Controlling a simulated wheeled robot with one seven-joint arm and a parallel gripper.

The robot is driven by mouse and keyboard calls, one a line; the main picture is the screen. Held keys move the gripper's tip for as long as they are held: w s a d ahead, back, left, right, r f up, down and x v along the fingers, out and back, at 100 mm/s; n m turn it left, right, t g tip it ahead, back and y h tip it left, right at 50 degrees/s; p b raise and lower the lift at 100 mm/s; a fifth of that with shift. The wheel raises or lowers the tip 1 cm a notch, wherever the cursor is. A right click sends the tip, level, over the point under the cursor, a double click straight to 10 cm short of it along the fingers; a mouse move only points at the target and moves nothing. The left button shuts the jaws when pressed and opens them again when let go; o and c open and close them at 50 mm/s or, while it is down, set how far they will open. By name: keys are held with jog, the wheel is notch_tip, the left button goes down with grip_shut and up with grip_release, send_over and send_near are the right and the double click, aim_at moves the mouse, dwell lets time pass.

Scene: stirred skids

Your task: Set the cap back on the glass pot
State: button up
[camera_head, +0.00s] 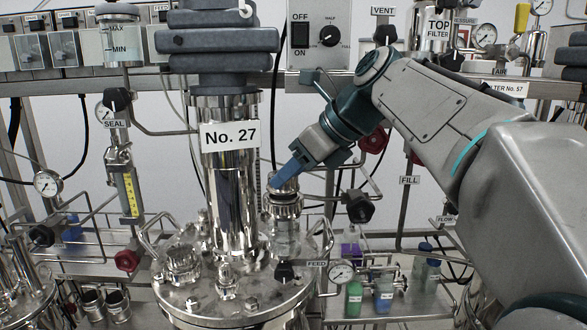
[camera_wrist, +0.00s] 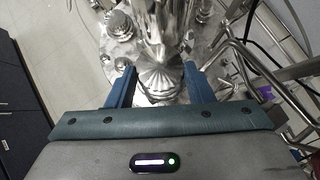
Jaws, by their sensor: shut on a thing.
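My gripper (camera_head: 278,181) reaches in from the right in the head view, its blue fingers pointing down and left. It is shut on the shiny metal cap (camera_head: 286,187), which is partly hidden behind the near finger. In the wrist view, the cap (camera_wrist: 160,88) shows as bright metal between the two blue fingers. The glass pot (camera_head: 286,243), with a metal collar at its top, stands on the steel vessel lid directly below the cap. I cannot tell whether the cap touches the collar or hangs just above it.
The tall steel column marked No. 27 (camera_head: 229,170) stands close left of the pot. The vessel lid (camera_head: 205,300) carries fittings and bent handles. A FEED valve (camera_head: 284,272) and gauge (camera_head: 341,273) are near. Small bottles (camera_head: 354,297) stand on a lower right shelf.

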jog(key=shift+f+b, duration=0.35)
jog(key=shift+f, duration=0.35)
dwell(0.8)
jog(key=o, duration=1.2)
jog(key=shift+c, duration=0.2)
jog(key=shift+r, duration=0.1)
jog(key=p+v, duration=0.1)
jog(key=v, duration=1.2)
jog(key=shift+d+r, duration=0.2)
jog(key=shift+d, duration=0.15)
jog(key=shift+s+f, duration=0.1)
jog(key=shift+f, duration=0.05)
jog(key=s+d+f+n+h, duration=0.1)
jog(key=s+f+n, duration=0.3)
jog(key=f+n, duration=0.4)
jog(key=s+d+f+n+h, duration=0.1)
jog(key=s+f+n+h, duration=0.2)
jog(key=f+n, duration=0.5)
jog(key=s+d+f+n+g+h, duration=0.1)
jog(key=s+f+n, duration=0.5)
jog(key=f, duration=1.4)
jog(key=d+n+h, duration=0.1)
jog(key=n+h, duration=0.1)
jog(key=shift+n, duration=0.3)
